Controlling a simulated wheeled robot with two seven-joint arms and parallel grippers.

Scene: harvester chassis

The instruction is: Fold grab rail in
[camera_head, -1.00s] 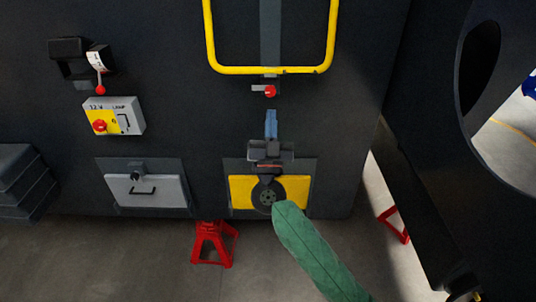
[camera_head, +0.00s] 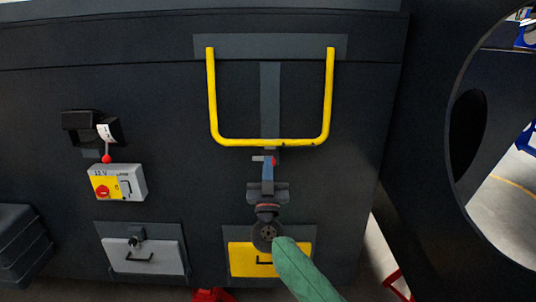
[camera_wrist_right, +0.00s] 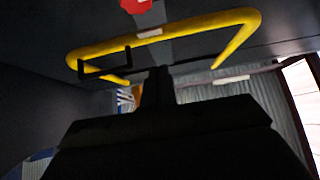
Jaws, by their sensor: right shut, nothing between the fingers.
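The yellow U-shaped grab rail (camera_head: 268,142) hangs on the dark chassis wall, its two arms running up to a grey plate (camera_head: 270,46). A grey strip with a small red-knobbed latch (camera_head: 271,160) lies behind and just below its bottom bar. My right gripper (camera_head: 268,170) is shut and empty, pointing up just below the bottom bar, over the latch area. I cannot tell whether it touches the latch. In the right wrist view, the grab rail (camera_wrist_right: 165,32) spans the upper part beyond the dark gripper, with a red knob (camera_wrist_right: 135,5) at the top. My left gripper is not in view.
A yellow drawer (camera_head: 242,260) is behind my right arm. A dark panel with a round opening (camera_head: 467,130) stands at right.

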